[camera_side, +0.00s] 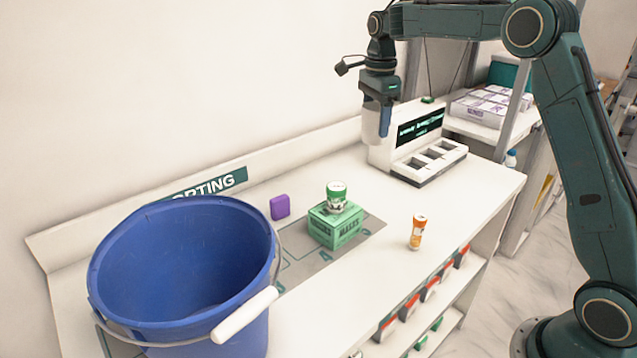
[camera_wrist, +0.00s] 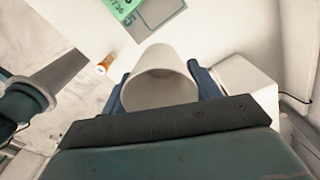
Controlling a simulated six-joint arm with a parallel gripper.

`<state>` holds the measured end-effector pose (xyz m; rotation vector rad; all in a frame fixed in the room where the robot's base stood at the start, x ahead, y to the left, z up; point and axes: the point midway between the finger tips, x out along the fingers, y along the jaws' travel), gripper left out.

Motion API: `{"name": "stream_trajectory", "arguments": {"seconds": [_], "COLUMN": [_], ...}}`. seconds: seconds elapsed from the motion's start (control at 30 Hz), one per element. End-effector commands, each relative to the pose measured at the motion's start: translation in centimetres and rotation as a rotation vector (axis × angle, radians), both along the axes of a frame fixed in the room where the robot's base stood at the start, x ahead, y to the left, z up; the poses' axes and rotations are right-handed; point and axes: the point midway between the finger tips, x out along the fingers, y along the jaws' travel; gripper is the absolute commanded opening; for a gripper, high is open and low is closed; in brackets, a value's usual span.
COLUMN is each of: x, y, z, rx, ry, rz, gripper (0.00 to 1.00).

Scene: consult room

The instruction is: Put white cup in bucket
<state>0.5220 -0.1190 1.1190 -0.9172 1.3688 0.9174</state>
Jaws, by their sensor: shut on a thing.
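My gripper (camera_side: 384,118) is raised above the back of the table, in front of the white machine. It is shut on the white cup (camera_wrist: 160,82), with one finger on each side of it in the wrist view. In the side view the cup (camera_side: 371,124) shows partly, behind a finger and pale against the wall. The blue bucket (camera_side: 180,265) stands at the table's left front, well apart from my gripper. Its white-gripped handle hangs down at the front right. The part of its inside that shows is empty; the near bottom is hidden.
A green box (camera_side: 335,228) with a green-and-white jar (camera_side: 336,197) on top stands mid-table, between bucket and gripper. A purple block (camera_side: 280,207) lies behind it. An orange bottle (camera_side: 417,232) stands to the right. The white machine (camera_side: 405,140) is close beside my gripper.

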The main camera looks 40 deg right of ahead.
Motion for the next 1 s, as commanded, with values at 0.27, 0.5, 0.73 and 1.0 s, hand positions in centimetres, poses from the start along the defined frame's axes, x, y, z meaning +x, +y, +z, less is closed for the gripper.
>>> {"name": "stream_trajectory", "arguments": {"seconds": [0.27,0.5,0.73,1.0], "x": [0.1,0.1,1.0,1.6], "y": [0.0,0.0,5.3,13.7], "z": [2.8,5.7,5.5,5.6], "rx": [-0.001,-0.001,0.0,0.0], "ry": [-0.005,-0.004,0.0,0.0], "rz": [0.0,0.0,0.049,0.12], "gripper": [0.35,0.35,0.35,0.35]}}
